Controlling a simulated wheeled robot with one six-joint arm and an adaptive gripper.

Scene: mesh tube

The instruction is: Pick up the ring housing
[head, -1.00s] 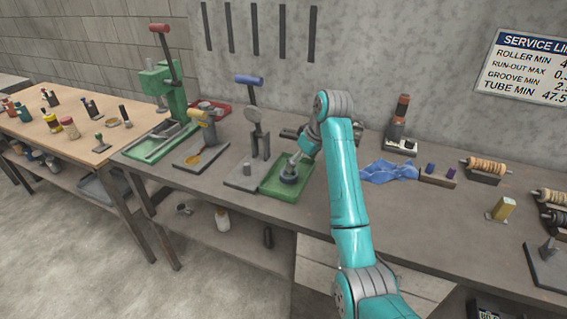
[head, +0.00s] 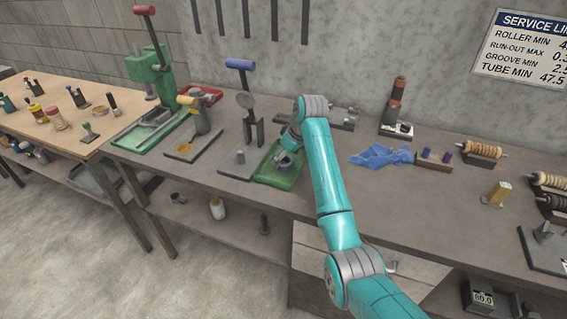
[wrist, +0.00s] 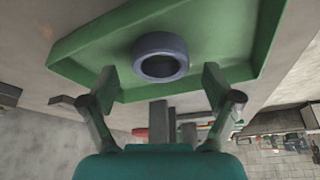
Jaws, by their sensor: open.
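The ring housing (wrist: 160,58) is a short dark blue-grey ring with a round hole. It lies in a green tray (wrist: 85,55) on the grey bench. In the wrist view my gripper (wrist: 158,85) is open and empty, its two fingers spread to either side of the ring and a little short of it. In the head view the green tray (head: 281,180) stands at the middle of the bench, with the ring housing (head: 284,162) partly hidden by my arm's end. The fingertips are hidden there.
A press with a blue handle (head: 240,64) stands just left of the tray. A green press (head: 152,70) is farther left. A blue cloth (head: 381,156) lies to the right, with bare bench before it. A post tool (head: 395,105) stands at the back.

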